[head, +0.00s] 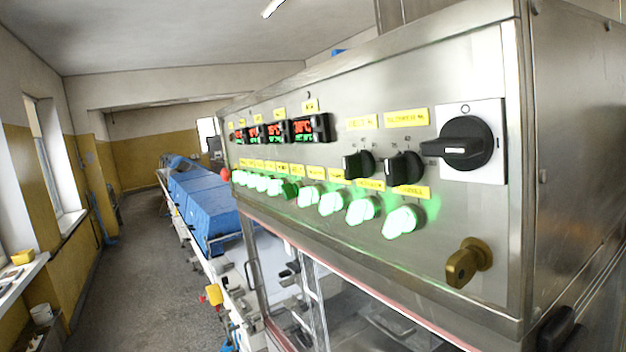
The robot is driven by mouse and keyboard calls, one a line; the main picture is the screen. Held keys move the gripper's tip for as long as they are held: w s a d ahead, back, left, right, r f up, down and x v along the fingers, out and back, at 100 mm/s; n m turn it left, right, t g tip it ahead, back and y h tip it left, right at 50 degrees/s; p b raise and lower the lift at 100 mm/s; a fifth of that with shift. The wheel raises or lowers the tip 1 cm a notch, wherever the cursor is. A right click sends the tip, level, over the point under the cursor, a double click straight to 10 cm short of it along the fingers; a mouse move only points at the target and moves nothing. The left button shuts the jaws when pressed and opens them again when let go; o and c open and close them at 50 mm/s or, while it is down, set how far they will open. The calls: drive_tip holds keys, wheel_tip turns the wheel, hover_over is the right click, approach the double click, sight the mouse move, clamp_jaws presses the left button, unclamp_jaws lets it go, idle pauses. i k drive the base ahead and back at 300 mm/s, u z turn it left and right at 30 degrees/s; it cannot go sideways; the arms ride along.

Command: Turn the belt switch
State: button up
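A steel control panel (370,90) fills the right half of the head view. It carries a large black rotary switch (468,146) on a white plate, with its handle pointing left. Two smaller black selector knobs (358,164) (406,168) sit to its left under yellow labels. A row of green-lit switches (403,221) runs along the lower panel. A brass knob (468,263) sits at the lower right. The label text is too blurred to read, so I cannot tell which one is the belt switch. My gripper is not in view.
Red and green digital displays (310,128) line the upper panel, and a red button (225,174) is at its far end. Below is a framed clear window (345,300). Blue-covered equipment (205,200) stands behind left. The grey floor (125,265) is open along the left.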

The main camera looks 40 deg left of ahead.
sight(291, 190)
drive_tip(key=z, duration=1.55)
drive_tip(key=k, duration=1.05)
drive_tip(key=u, duration=1.6)
drive_tip(key=i, duration=1)
drive_tip(key=z, duration=0.05)
